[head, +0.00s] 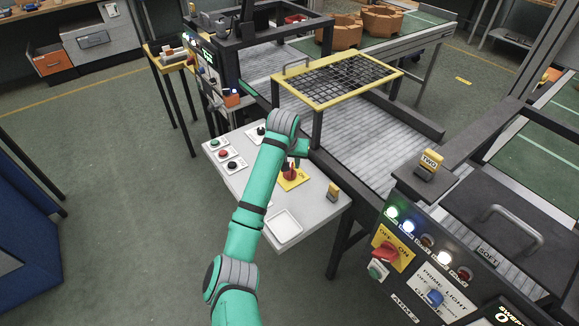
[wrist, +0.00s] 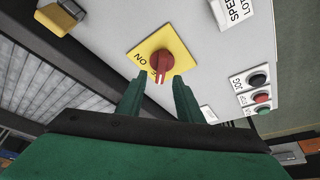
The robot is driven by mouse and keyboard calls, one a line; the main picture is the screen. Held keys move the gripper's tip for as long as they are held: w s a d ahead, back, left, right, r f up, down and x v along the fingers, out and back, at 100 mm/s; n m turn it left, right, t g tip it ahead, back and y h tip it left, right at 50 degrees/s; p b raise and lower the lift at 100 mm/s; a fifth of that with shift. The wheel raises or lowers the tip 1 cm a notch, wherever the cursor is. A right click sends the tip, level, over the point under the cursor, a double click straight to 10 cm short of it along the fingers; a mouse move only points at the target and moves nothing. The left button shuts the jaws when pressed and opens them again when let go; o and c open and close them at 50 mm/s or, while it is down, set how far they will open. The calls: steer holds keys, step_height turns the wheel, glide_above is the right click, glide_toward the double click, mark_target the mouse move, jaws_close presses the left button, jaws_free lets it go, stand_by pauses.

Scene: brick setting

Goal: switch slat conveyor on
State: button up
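A red rotary knob (wrist: 162,63) on a yellow plate (wrist: 180,46) marked "ON" sits on a light grey control panel; part of the plate's lettering is hidden. In the head view the same knob (head: 291,173) and plate (head: 300,181) show beside my arm's end. My gripper (wrist: 157,84) is open, its two green fingers spread just short of the knob, one on each side in the picture. I cannot tell whether either finger touches it. The slat conveyor (head: 355,150) runs behind the panel, with grey slats.
A yellow-framed mesh guard (head: 335,80) stands over the conveyor. Another console (head: 440,290) with lit lamps and its own OFF/ON knob stands at lower right.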

steer(key=shift+x, duration=2.5)
steer(key=shift+a, duration=0.1)
steer(key=shift+w, duration=0.15)
jaws_close()
